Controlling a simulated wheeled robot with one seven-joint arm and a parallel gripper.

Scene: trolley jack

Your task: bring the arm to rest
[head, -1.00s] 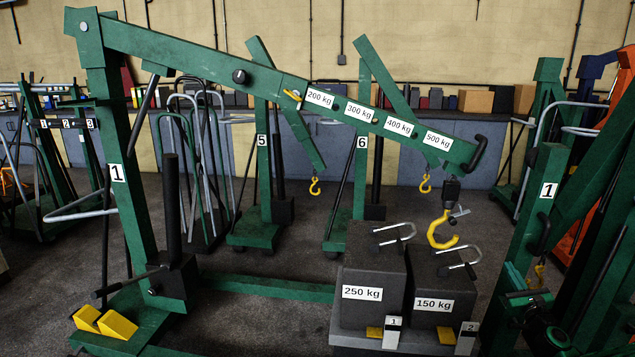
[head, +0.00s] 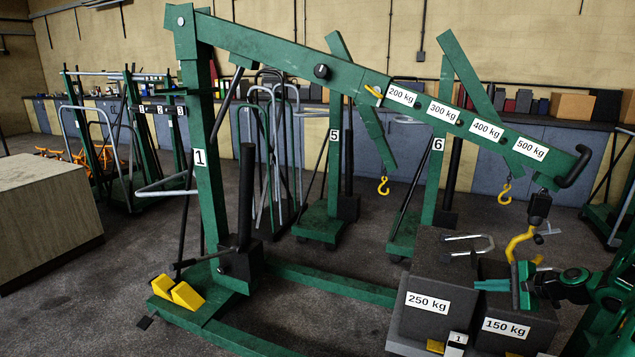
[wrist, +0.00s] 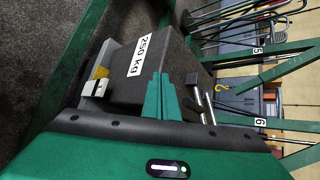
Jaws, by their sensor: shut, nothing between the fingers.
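My gripper (head: 491,285) is at the lower right of the head view, in front of the two dark weights, its teal fingers together and empty. In the wrist view the closed fingers (wrist: 159,97) point up the picture, with the 250 kg weight (wrist: 140,70) beyond them. The 250 kg weight (head: 428,303) and the 150 kg weight (head: 510,326) stand side by side; my gripper hides part of the latter. The yellow hook (head: 519,243) hangs from the green crane boom (head: 350,77) just above my gripper. I cannot tell whether they touch.
The crane's upright (head: 207,150) stands left of centre, with yellow wedges (head: 178,293) on its base. A pale-topped box (head: 45,215) stands at the left. More green cranes and trolleys line the back. Open floor lies between box and crane.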

